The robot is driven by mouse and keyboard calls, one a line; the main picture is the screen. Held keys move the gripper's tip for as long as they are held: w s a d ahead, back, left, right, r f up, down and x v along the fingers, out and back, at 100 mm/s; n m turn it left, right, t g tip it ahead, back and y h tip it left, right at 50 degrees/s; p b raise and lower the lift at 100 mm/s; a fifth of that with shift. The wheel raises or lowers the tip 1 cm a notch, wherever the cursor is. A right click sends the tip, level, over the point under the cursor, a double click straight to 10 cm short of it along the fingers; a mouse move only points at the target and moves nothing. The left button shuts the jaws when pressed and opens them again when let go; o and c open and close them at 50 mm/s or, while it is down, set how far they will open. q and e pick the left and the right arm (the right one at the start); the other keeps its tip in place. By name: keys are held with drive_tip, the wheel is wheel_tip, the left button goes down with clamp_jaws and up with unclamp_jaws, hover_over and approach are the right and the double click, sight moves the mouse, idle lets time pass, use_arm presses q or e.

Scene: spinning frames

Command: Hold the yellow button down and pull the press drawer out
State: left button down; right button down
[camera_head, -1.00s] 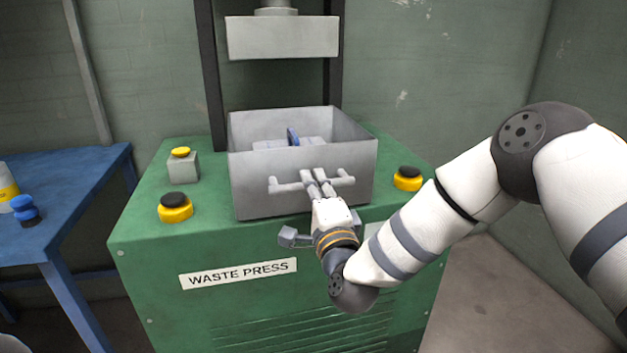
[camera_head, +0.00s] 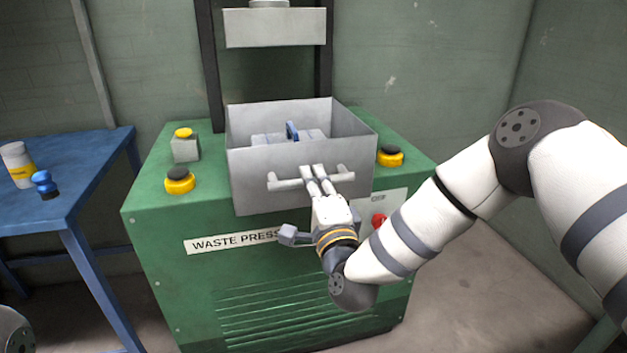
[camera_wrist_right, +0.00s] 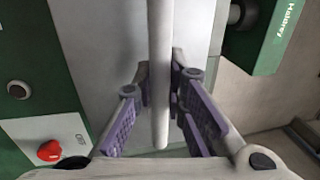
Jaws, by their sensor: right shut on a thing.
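The grey press drawer (camera_head: 250,185) juts slightly over the front edge of the green waste press (camera_head: 160,225). Inside it lies a pale block with a blue part. My right gripper (camera_head: 314,178) is shut on the drawer's white bar handle (camera_head: 284,184); in the right wrist view the handle (camera_wrist_right: 160,60) runs upright between the purple finger pads. The yellow button (camera_head: 183,133) tops a small grey box at the press's back left, with nothing touching it. Larger black-topped yellow buttons stand at left (camera_head: 179,180) and right (camera_head: 390,156). My left gripper is out of view.
A grey ram plate (camera_head: 275,27) hangs above and behind the drawer. A red knob (camera_head: 378,220) sits on the press's front panel. A blue table (camera_head: 90,165) at left bears a white-and-yellow container (camera_head: 18,165) and a blue-capped item (camera_head: 45,185). Floor at right is clear.

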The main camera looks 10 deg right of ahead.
drive_tip(key=c, duration=1.6)
unclamp_jaws()
drive_tip(key=shift+s, duration=0.1)
drive_tip(key=s+f, duration=0.2)
drive_tip(key=s, duration=0.9)
drive_tip(key=shift+s, duration=0.35)
drive_tip(key=shift+f, duration=0.15)
